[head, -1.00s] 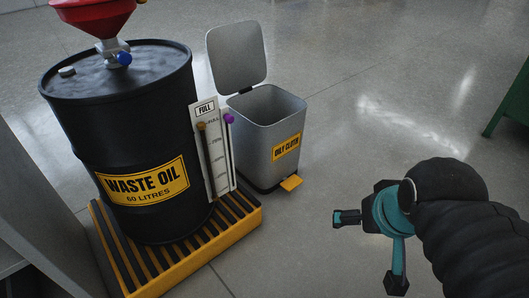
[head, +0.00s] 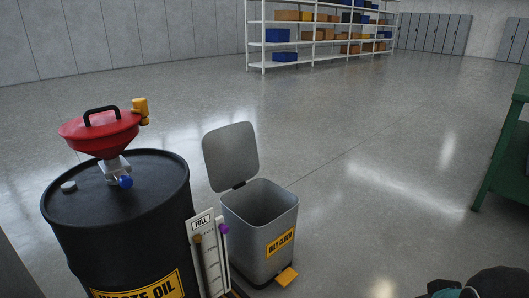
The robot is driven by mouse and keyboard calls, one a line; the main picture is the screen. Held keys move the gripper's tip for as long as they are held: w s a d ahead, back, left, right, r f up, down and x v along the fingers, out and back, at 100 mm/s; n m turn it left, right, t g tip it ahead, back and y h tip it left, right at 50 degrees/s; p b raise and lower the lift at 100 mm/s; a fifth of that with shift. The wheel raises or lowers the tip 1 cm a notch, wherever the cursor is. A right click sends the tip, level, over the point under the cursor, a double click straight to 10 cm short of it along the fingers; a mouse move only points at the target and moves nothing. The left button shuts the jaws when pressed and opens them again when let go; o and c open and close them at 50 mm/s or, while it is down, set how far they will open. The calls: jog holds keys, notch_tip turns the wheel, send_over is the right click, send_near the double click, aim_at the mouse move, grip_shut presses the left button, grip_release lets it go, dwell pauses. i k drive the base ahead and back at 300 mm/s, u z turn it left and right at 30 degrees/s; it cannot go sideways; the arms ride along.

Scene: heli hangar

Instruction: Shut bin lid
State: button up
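The grey bin (head: 266,226) with a yellow "OILY CLOTH" label stands on the floor right of the black drum. Its lid (head: 231,156) is open, standing up at the back of the bin on a dark hinge. A yellow pedal (head: 287,277) sticks out at the bin's front foot. Only the top of my gripper (head: 446,291) shows at the bottom right edge, apart from the bin and to its right. Its fingers are mostly cut off by the frame.
The black waste oil drum (head: 118,215) with a red funnel (head: 100,132) stands close left of the bin. A level gauge (head: 209,256) is between them. A green bench (head: 508,150) is at the right. Shelving (head: 315,38) is far back. Floor right of the bin is clear.

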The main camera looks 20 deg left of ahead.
aim_at(230, 151)
jog(key=z, duration=0.15)
jog(key=i, duration=4.7)
jog(key=z, duration=3.15)
jog(key=k, duration=2.75)
jog(key=z, duration=2.2)
